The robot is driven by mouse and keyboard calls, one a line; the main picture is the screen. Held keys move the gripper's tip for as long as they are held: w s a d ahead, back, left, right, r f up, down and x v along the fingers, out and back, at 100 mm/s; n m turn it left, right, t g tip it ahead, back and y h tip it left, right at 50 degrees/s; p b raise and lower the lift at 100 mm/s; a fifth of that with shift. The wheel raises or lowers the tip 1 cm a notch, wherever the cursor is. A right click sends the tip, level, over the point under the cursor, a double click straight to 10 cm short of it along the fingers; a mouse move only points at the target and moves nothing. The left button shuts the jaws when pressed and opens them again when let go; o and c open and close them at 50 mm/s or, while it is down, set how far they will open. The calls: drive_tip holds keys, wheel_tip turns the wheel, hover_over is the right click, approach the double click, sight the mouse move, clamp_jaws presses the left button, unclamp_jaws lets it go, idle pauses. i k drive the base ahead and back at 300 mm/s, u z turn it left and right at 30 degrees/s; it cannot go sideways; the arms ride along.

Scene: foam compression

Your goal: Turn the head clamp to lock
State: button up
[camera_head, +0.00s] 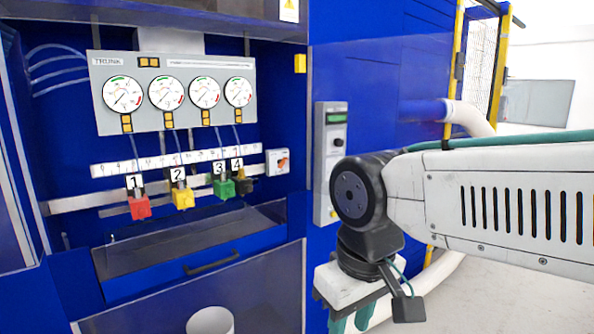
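No part is labelled as the head clamp, so I cannot tell which one it is. Several numbered, coloured valve handles hang in a row below the gauges: red 1 (139,207), yellow 2 (182,197), green 3 (224,188) and a dark one with yellow, 4 (243,184). A small white box with an orange-red switch (278,162) sits to their right. My gripper (352,322) points down at the bottom, right of the cabinet and apart from the handles. Its teal fingers are cut off by the frame edge, so its opening is unclear.
A gauge panel (172,92) is above the handles. A blue drawer with a dark handle (212,262) juts out below. A grey control box (331,150) is mounted on the blue wall, partly behind my arm. A white cylinder (210,321) stands at the bottom.

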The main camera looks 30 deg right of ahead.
sight(281, 162)
drive_tip(key=k, duration=1.05)
drive_tip(key=u, duration=0.7)
drive_tip(key=i, duration=1.45)
drive_tip(key=z, duration=0.55)
drive_tip(key=i, duration=0.65)
drive_tip(key=z, duration=0.6)
